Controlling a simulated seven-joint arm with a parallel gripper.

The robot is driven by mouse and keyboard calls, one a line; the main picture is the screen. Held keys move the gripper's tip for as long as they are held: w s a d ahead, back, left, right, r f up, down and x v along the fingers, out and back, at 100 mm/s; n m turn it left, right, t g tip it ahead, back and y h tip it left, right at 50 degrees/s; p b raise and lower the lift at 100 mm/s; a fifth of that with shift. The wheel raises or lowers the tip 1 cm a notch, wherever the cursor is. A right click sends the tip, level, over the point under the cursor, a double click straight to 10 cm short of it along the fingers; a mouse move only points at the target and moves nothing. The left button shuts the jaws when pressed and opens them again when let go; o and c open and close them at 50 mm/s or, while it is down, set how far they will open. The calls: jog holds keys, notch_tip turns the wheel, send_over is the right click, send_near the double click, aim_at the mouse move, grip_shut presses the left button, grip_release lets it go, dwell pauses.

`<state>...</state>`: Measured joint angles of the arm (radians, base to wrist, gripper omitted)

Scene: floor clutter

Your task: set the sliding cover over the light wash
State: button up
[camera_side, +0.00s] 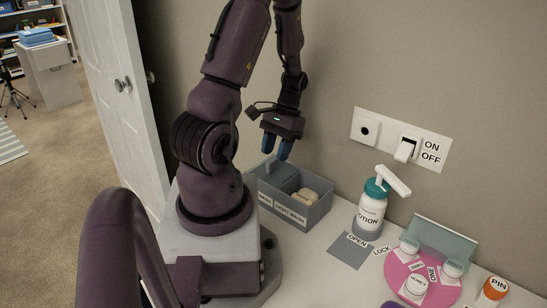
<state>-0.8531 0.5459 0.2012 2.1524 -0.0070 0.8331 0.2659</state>
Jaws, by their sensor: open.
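A grey two-part box (310,219) stands against the wall beside my arm's base. Its front has a label on the left that is hard to read and a "LIGHT WASH" label (289,213) further right. A blue-grey cover (284,180) lies over the left part of the box. The right part is uncovered and shows a pale beige item (308,197) inside. My gripper (276,149) is open and empty, with its blue fingers pointing down above the left part, apart from the cover. My arm hides some of the box's left end.
Right of the box stand a lotion pump bottle (371,209), a grey pad (349,250) by OPEN and LOCK labels, a pink round tray (397,271) with labelled white pieces, and an orange PIN container (495,288). A switch panel (430,132) is on the wall.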

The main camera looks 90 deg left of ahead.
jog(key=shift+x, duration=1.2)
grip_shut()
jog(key=w+d, duration=0.7)
jog(key=shift+w+d, duration=0.2)
jog(key=shift+w, duration=0.1)
grip_release()
jog(key=shift+r, duration=0.1)
